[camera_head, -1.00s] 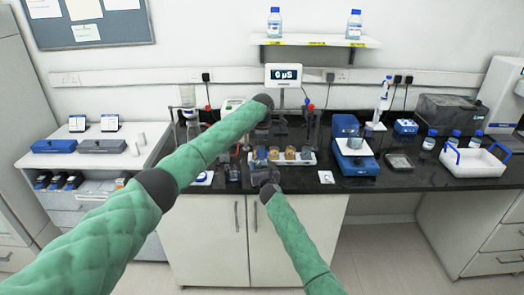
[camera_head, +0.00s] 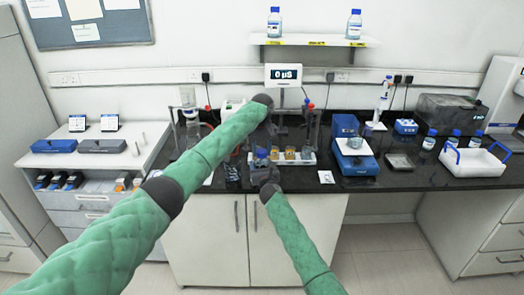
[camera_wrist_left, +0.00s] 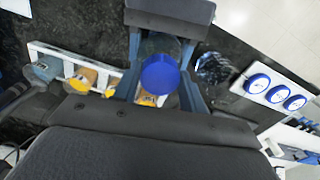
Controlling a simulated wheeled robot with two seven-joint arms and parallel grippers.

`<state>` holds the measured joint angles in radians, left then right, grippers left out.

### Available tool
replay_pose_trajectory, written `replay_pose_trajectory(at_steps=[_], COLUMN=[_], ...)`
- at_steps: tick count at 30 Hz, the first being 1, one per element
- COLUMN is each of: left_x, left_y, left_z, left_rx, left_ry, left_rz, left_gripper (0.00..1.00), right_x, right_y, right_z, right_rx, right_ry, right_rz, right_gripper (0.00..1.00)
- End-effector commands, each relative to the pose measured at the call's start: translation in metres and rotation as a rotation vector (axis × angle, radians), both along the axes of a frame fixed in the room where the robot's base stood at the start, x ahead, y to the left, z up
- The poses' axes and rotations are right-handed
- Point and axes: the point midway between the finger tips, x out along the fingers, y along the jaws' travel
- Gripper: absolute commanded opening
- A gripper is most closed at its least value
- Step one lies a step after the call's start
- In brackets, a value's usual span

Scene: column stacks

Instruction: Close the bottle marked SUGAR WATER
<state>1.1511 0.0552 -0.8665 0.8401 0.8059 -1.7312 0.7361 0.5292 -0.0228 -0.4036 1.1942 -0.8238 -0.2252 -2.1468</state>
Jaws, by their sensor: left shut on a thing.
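A blue screw cap (camera_wrist_left: 160,75) is between the fingers of my left gripper (camera_wrist_left: 162,82), which is shut on it. In the head view the blue cap (camera_head: 261,153) shows at the left front of the small rack, above a bottle. Whether it sits on the bottle's neck or just above it I cannot tell. The bottle is mostly hidden, and no SUGAR WATER mark can be read. My left arm reaches over from the left, and its hand is largely hidden behind its own wrist. My right gripper (camera_head: 265,177) is at the counter's front edge close below the cap; its fingers are unclear.
A blue-and-white balance (camera_head: 355,160) stands to the right. Glassware on stands is behind on the left. A white tray with blue handles (camera_head: 475,162) is far right.

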Motion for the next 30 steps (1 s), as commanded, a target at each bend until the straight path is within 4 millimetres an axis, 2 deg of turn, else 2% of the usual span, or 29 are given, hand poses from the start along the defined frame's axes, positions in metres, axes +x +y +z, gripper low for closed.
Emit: replay_pose_trajectory(at_steps=[30], left_x=[0.0024], left_y=[0.0021], left_z=[0.0003], left_rx=[-0.003], left_ry=[-0.004], left_rz=[-1.486], left_gripper=[0.14], right_x=[-0.0009], right_y=[0.0008], right_z=[-0.0005], right_rx=[0.0], right_ry=[0.0], right_rz=[0.002], right_gripper=[0.0])
